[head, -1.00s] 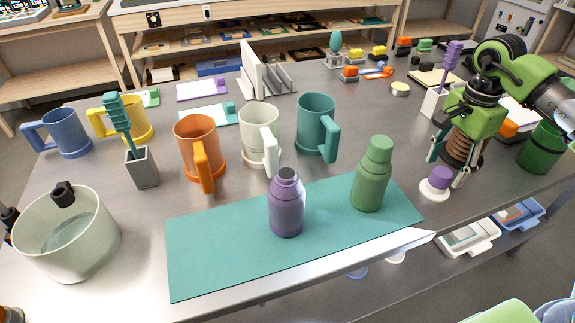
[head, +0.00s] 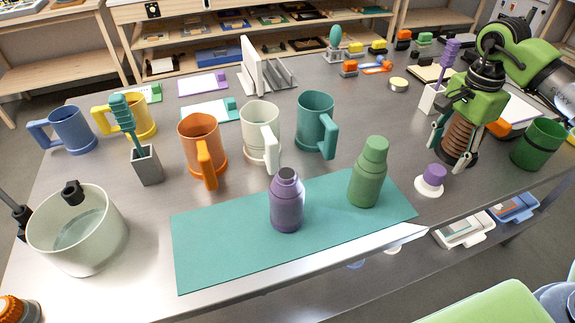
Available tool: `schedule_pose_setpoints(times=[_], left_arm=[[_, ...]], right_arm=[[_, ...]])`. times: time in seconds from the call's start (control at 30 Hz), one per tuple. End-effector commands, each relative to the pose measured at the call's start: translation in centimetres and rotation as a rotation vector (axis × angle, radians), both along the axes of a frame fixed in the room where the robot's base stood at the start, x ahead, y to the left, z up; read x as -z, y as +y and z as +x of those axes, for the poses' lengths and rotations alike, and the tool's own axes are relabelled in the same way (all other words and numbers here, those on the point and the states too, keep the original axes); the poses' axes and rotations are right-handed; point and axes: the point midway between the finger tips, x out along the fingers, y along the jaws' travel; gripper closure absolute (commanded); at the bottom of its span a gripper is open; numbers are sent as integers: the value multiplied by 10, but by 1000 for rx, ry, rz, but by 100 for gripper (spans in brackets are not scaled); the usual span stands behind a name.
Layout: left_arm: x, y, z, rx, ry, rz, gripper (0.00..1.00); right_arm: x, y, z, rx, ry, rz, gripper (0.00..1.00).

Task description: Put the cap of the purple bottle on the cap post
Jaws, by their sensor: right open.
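The purple bottle (head: 287,203) stands upright on the teal mat (head: 225,250), with a narrow dark neck ring and no purple cap on top. The purple cap (head: 435,173) sits on the white round cap post (head: 428,188) at the right, near the table's front edge. My right gripper (head: 447,158) points down just behind and above the cap post, fingers apart and apparently empty. A brown ribbed cylinder shows between and behind its fingers; I cannot tell how far behind. My left gripper is not in view.
A green bottle (head: 368,175) stands on the mat's right part. Orange (head: 201,142), white (head: 260,130) and teal (head: 316,120) mugs stand behind it. A pale pot (head: 105,240) is at left. A green cup (head: 538,146) stands right of my right gripper.

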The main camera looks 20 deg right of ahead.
Motion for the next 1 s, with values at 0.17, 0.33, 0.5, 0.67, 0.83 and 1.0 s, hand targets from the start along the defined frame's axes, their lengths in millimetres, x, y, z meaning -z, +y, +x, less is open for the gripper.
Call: schedule_pose_setpoints(times=[0.17,0.33,0.5,0.67,0.83,1.0], left_arm=[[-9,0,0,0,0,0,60],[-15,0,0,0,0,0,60],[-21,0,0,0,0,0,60],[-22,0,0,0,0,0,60],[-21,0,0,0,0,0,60],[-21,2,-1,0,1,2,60]], right_arm=[[-9,0,0,0,0,0,48],[-16,0,0,0,1,0,48],[-22,0,0,0,1,0,48],[-23,0,0,0,1,0,48],[-23,0,0,0,0,0,48],[-29,0,1,0,-3,0,48]])
